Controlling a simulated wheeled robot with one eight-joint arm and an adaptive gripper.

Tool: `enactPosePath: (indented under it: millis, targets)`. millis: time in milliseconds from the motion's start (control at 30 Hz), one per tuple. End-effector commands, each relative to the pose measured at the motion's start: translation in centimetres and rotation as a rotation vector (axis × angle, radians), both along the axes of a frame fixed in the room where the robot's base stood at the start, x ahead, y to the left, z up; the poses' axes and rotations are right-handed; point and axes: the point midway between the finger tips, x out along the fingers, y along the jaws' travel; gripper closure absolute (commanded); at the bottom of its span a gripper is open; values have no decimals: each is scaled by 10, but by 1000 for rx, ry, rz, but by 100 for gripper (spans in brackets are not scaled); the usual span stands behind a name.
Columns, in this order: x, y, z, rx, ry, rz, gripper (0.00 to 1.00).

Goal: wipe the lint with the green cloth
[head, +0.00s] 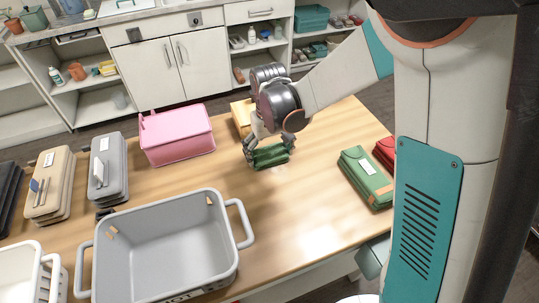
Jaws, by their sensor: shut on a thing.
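My gripper (268,143) is shut on a dark green cloth (270,156), which is bunched between its fingers. The cloth is at or just above the wooden table, right of the pink box; I cannot tell whether it touches the wood. I cannot make out any lint for sure on the table. Small tan patches show on the inner wall of the grey tub, one at the left (112,232) and one at the back right (210,199); I cannot tell what they are.
The grey tub (160,215) with side handles fills the front left. A pink box (176,134) stands behind it, grey (108,165) and beige (52,185) stacks to its left. A green labelled bundle (366,178) and a red one (385,150) lie right. The front middle of the table is clear.

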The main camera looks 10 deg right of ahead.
Motion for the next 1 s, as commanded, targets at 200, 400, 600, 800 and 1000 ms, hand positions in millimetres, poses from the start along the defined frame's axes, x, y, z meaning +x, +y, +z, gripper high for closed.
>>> enactPosePath:
  millis: [200, 400, 600, 800, 1000]
  targets:
    - [4, -1, 26, 0, 0, -1, 34]
    - [7, -2, 44, 0, 0, -2, 34]
    - [10, -4, 62, 0, 0, -3, 34]
    - [13, -5, 78, 0, 0, -4, 34]
    - [14, -5, 81, 0, 0, -5, 34]
